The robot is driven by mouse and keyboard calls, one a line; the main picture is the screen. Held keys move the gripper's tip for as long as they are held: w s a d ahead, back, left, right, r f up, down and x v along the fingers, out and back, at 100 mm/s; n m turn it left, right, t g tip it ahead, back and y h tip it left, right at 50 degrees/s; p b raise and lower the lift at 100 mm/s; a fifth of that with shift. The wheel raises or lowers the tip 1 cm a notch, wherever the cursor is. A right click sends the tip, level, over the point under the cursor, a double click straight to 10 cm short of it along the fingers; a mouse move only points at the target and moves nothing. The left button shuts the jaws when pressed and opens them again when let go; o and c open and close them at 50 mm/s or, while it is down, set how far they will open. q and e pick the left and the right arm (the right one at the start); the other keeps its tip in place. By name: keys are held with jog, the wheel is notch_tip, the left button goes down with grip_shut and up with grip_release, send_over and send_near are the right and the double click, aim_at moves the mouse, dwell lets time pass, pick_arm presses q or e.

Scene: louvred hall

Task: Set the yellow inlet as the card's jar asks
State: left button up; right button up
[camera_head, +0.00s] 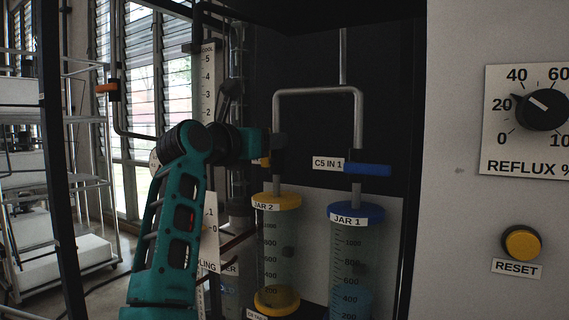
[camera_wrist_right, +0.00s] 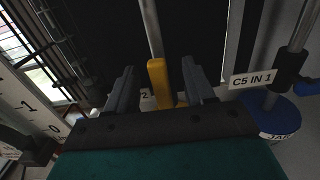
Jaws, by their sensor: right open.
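My right gripper (camera_head: 279,146) is at the yellow inlet (camera_head: 264,162) above Jar 2 and mostly hides it in the head view. In the right wrist view the yellow lever (camera_wrist_right: 158,82) stands between the two open fingers, with a gap visible on each side. Jar 2 (camera_head: 276,201) has a yellow lid, and its label is partly hidden in the wrist view. Jar 1 (camera_head: 356,212) has a blue lid and some blue liquid low down. I cannot make out the card. My left gripper is not in view.
The blue inlet handle (camera_head: 367,169) lies horizontal beside the C5 IN 1 label (camera_head: 328,163). A bent grey pipe (camera_head: 318,92) spans above both jars. A panel at right carries the reflux knob (camera_head: 543,108) and yellow reset button (camera_head: 522,243). An orange-handled valve (camera_head: 106,88) is at left.

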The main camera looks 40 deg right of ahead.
jog(key=b+v, duration=0.3)
jog(key=v, duration=0.4)
jog(key=shift+r, duration=0.1)
